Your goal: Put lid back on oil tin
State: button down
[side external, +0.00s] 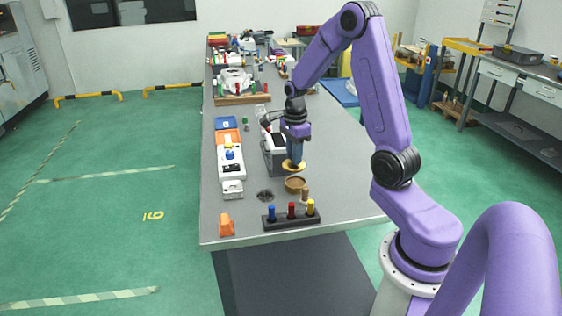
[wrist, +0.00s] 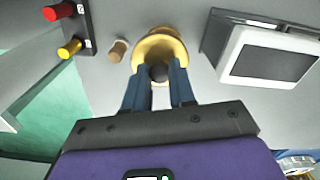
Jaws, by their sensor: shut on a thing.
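The yellow lid (side external: 293,166) is a round disc, held level or nearly so at the tips of my gripper (side external: 295,160). In the wrist view the fingers (wrist: 160,75) are shut on its dark round knob, with the yellow lid (wrist: 160,45) spreading beyond. The oil tin appears to be the low, round, tan-brown vessel (side external: 295,185) on the table, just below the lid in the side view. A small gap shows between lid and tin. In the wrist view the lid largely hides whatever is under it, so I cannot tell how well they line up.
A small wooden peg-like piece (side external: 305,193) stands close beside the tin. A dark rack (side external: 291,218) with blue, red and yellow handles is at the front. A grey-white box with a dark screen (side external: 275,150) stands close behind my gripper. The table's right side (side external: 345,170) is clear.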

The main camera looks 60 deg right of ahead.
jog(key=shift+d+f, duration=0.25)
jog(key=shift+d, duration=0.35)
jog(key=shift+f, duration=3.05)
jog(key=shift+f, duration=0.2)
jog(key=shift+c, duration=1.9)
grip_release()
jog(key=shift+r, duration=0.1)
jog(key=shift+r, duration=3.45)
